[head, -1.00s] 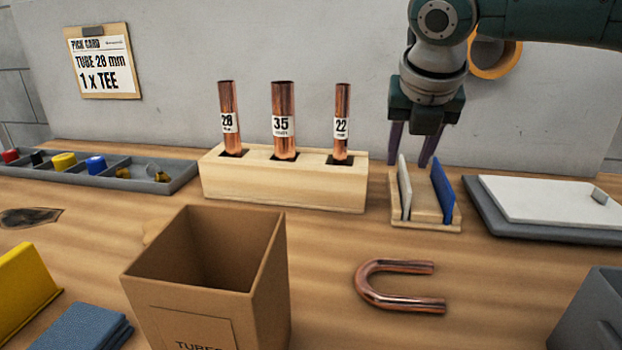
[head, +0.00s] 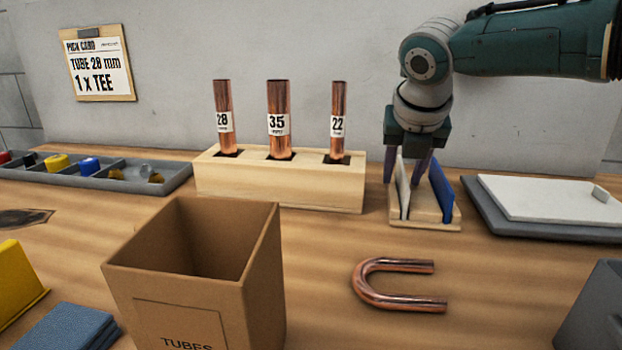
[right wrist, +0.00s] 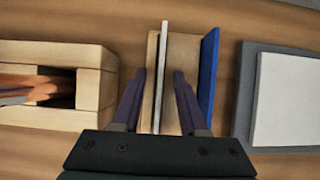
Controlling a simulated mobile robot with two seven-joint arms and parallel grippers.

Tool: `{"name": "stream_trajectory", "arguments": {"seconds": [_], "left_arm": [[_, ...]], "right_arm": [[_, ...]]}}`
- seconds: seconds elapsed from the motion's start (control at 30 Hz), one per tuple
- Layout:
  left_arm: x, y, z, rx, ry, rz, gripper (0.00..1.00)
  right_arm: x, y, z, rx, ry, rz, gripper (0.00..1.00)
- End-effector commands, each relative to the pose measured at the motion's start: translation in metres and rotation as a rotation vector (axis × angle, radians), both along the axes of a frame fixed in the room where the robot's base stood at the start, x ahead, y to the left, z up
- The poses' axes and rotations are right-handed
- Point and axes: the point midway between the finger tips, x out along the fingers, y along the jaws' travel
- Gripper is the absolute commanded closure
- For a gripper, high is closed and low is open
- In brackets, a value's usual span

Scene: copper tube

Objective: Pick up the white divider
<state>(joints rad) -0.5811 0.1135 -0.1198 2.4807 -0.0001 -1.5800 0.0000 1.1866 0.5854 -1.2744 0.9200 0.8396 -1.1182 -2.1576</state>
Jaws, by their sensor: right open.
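The white divider (head: 403,188) stands upright, leaning slightly, in the left side of a small wooden rack (head: 425,224). A blue divider (head: 440,191) stands on the rack's right side. My right gripper (head: 404,178) points down over the rack. In the right wrist view the open fingers (right wrist: 157,88) lie on either side of the white divider (right wrist: 161,65), with the left finger beside the rack's left edge and the right finger between the white and blue (right wrist: 208,75) dividers. Contact with the white divider cannot be told. My left gripper is not in view.
A wooden block (head: 280,188) with three copper tubes (head: 278,110) stands left of the rack. A grey tray with a white lid (head: 545,200) is close on the right. A copper U-bend (head: 395,285) and a cardboard box (head: 190,280) are in front.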

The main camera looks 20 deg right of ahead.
Motion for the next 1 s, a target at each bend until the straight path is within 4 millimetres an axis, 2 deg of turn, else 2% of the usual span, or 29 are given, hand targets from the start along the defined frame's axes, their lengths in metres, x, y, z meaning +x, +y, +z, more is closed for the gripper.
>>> {"name": "stream_trajectory", "arguments": {"seconds": [0.13, 0.5, 1.0], "left_arm": [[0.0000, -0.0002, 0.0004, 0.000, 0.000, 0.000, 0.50], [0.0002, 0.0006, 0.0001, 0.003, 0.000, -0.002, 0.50], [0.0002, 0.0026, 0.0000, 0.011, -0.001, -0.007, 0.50]], "right_arm": [[-0.0003, 0.0001, -0.0015, 0.001, 0.001, -0.001, 0.57], [-0.0002, 0.0000, -0.0015, 0.001, 0.001, 0.000, 0.99], [-0.0003, -0.0002, -0.0015, 0.000, 0.001, 0.000, 1.00]]}}
